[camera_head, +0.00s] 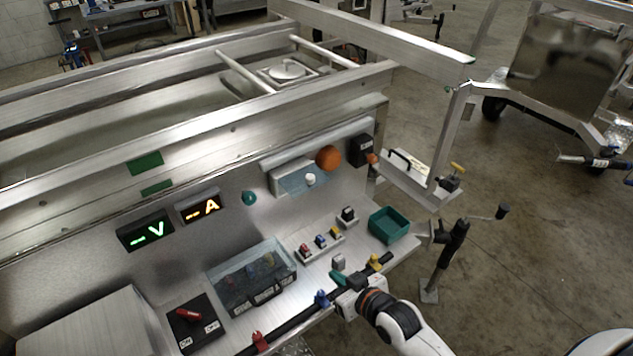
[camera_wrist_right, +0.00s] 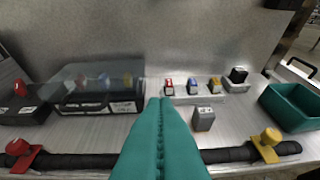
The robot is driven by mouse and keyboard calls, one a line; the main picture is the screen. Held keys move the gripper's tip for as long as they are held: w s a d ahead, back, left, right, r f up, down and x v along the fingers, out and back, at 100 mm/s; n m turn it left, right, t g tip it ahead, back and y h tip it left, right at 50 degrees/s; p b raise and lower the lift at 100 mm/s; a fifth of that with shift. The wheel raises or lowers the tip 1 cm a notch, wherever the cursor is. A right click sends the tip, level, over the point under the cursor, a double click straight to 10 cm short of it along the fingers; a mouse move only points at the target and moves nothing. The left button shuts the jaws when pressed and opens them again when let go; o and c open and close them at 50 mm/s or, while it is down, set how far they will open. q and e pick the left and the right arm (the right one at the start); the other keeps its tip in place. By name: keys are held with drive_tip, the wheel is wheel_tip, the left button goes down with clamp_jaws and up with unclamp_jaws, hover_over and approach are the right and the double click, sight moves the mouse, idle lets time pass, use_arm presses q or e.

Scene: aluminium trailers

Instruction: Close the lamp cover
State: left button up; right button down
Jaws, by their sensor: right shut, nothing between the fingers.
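On the upright metal panel is a pale lamp housing; its see-through bluish cover (camera_head: 297,184) with a white knob (camera_head: 310,179) appears to stick out from its front. It seems open, but I cannot tell its exact angle. An orange dome (camera_head: 328,157) sits at the housing's right end. My right gripper (camera_head: 337,277) is below the cover, over the front of the shelf and apart from it. Its teal fingers are together and empty, as the right wrist view (camera_wrist_right: 160,102) shows. The cover is out of the right wrist view. My left gripper is not in view.
The shelf holds a clear-lidded switch box (camera_head: 252,278), a row of small switches (camera_head: 321,241), a grey block (camera_head: 338,262) and a green bin (camera_head: 389,224). A black cable (camera_head: 290,324) with coloured clamps runs along its front edge. A red-handled switch (camera_head: 188,315) stands left.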

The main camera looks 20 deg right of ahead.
drive_tip(key=w+r+t+y, duration=0.1)
drive_tip(key=w+r+t, duration=0.3)
drive_tip(key=r, duration=0.5)
wheel_tip(320, 180, up, 13)
drive_tip(key=t+y+p, duration=0.1)
drive_tip(key=t+p, duration=0.2)
drive_tip(key=t, duration=0.2)
hover_over(304, 175)
drive_tip(key=s+d, duration=0.1)
drive_tip(key=s, duration=0.5)
wheel_tip(304, 175, down, 5)
drive_tip(key=shift+w+r, duration=0.1)
drive_tip(key=shift+r, duration=0.1)
